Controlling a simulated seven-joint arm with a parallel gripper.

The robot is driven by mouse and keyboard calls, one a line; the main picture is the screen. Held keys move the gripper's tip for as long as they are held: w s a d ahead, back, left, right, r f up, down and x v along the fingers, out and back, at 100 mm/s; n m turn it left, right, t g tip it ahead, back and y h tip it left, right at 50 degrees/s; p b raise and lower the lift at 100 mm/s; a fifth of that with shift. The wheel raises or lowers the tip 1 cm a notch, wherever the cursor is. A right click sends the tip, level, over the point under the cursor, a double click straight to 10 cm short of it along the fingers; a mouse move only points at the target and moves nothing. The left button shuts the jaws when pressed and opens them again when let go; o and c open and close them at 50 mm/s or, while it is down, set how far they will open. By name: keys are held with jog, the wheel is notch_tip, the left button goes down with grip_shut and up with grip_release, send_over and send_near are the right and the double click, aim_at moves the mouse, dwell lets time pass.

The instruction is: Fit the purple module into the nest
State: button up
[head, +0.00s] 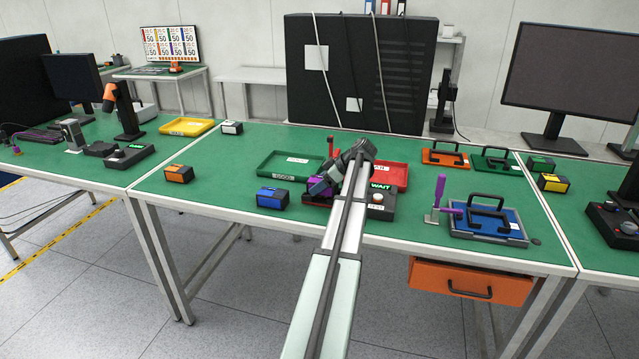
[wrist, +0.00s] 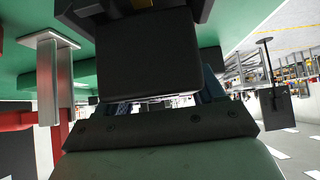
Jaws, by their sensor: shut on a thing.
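The purple module (head: 316,185) shows as a small purple patch at my gripper (head: 326,183) in the head view, mostly covered by the gripper. My gripper is shut on it, above the dark fixture with the lit WAIT sign (head: 380,187). In the wrist view a large dark block (wrist: 150,55), apparently the module's body, fills the upper middle. The nest is not clearly seen; my gripper and arm cover that part of the fixture. I cannot tell whether the module touches it.
A blue module (head: 272,198) stands just left of the fixture, an orange module (head: 178,174) farther left. Green (head: 262,163) and red (head: 397,176) trays lie behind. A purple-handled clamp (head: 440,192) and blue handled plate (head: 512,226) stand right. Green tabletop is clear at front left.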

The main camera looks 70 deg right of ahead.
jog(key=shift+f, duration=0.15)
jog(key=o, duration=1.2)
jog(key=shift+o, duration=0.8)
jog(key=shift+d, duration=0.1)
jog(key=shift+s, duration=0.1)
jog(key=v, duration=1.3)
jog(key=shift+s+a+r, duration=0.2)
jog(key=shift+a+r, duration=0.05)
jog(key=shift+r, duration=0.05)
